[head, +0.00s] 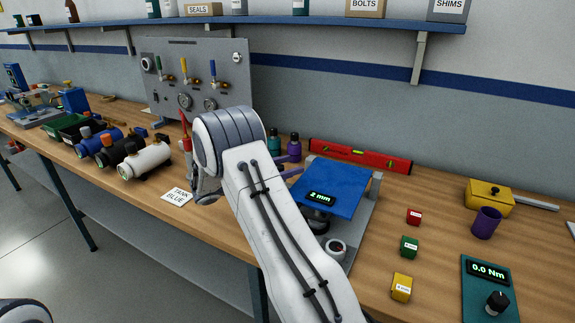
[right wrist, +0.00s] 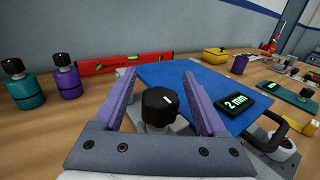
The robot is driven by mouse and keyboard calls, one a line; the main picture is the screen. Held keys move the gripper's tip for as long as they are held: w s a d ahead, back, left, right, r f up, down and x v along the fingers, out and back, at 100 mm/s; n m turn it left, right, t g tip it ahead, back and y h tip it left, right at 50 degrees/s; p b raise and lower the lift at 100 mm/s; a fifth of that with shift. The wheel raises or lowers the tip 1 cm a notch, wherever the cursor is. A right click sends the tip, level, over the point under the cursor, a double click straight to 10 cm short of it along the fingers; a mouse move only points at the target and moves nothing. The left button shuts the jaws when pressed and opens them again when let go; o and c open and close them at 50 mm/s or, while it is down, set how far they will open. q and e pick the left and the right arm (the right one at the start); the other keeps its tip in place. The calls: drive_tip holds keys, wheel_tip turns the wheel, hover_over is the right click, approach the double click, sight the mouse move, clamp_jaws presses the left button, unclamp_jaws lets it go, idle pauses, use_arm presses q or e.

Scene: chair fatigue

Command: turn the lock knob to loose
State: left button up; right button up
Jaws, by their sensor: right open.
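The lock knob (right wrist: 160,105) is black and faceted with a short white mark on top. In the right wrist view it stands at the near edge of a device with a blue plate (right wrist: 190,88) and a green "2 mm" display (right wrist: 235,102). My right gripper (right wrist: 160,78) is open, its purple fingers on either side of the knob; whether they touch it I cannot tell. In the head view the device's blue plate (head: 333,187) shows right of my right gripper (head: 288,166), and my arm hides the knob. My left gripper is not in view.
A red level (head: 360,156) lies behind the device. Teal (head: 274,144) and purple (head: 294,148) bottles stand close beyond my gripper. Small red, green and yellow blocks (head: 401,288), a purple cup (head: 486,222) and a torque device (head: 488,290) stand to the right.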

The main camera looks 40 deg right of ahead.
clamp_jaws()
drive_tip(key=shift+w+n+t, duration=0.1)
drive_tip(key=shift+n+t, duration=0.3)
drive_tip(key=n+t+y+b, duration=0.1)
drive_tip(key=n+t+b, duration=0.1)
drive_tip(key=t, duration=0.3)
drive_tip(key=w+n+t+y+b, duration=0.1)
drive_tip(key=n+t+y+b, duration=0.1)
drive_tip(key=n+t, duration=0.2)
drive_tip(key=w+n+t+y+b, duration=0.1)
drive_tip(key=n+t+b, duration=0.2)
drive_tip(key=n+t, duration=0.1)
drive_tip(key=shift+w+a+t, duration=0.2)
drive_tip(key=shift+a+t, duration=0.15)
drive_tip(key=shift+t, duration=0.55)
drive_tip(key=shift+y, duration=0.3)
unclamp_jaws()
drive_tip(key=shift+a, duration=0.1)
